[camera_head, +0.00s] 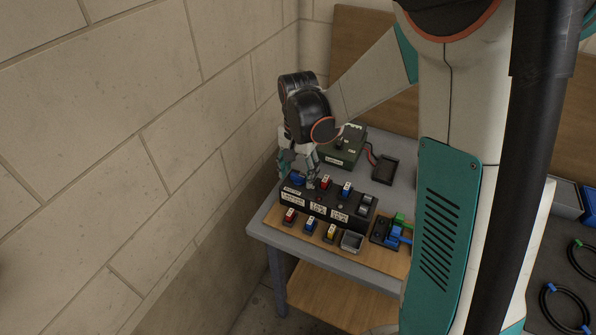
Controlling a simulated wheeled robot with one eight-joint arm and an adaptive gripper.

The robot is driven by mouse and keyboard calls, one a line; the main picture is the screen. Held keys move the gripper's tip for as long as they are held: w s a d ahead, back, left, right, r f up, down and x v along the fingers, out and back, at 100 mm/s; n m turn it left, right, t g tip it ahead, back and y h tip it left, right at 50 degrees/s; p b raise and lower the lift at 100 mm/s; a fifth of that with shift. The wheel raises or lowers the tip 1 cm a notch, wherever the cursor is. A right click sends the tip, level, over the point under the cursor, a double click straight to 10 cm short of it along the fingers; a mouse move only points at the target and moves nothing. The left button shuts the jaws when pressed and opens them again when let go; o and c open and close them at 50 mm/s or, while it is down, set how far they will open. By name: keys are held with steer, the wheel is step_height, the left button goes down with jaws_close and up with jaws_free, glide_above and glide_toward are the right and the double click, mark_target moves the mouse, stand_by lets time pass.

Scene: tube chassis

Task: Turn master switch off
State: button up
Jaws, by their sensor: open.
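A black switch panel (321,209) with white labels stands on a grey table. The label text is too small to read, so I cannot tell which part is the master switch. Red (326,182) and blue (347,188) parts stand on its top. A blue part (297,180) sits at its left end, partly behind my gripper. My gripper (299,176) points down over this left end, with its fingers apart. I cannot tell whether a finger touches the blue part. A dark green box (344,147) with a knob stands behind the panel.
The grey table (259,226) stands close to a block wall (170,130) on the left. Blue and green clamps (394,231) are at right. My arm hides the table's right side.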

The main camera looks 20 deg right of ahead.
mark_target(298, 175)
step_height(298, 175, up, 12)
stand_by(0.5)
steer(key=shift+s+f, duration=0.1)
steer(key=s+r+n+t+b, duration=0.1)
steer(key=s+n+t, duration=0.6)
steer(key=s, duration=1.1)
steer(key=shift+s+r+n+b, duration=0.15)
steer(key=shift+n+b, duration=0.4)
steer(key=shift+n, duration=0.55)
steer(key=shift+r, duration=0.1)
stand_by(0.4)
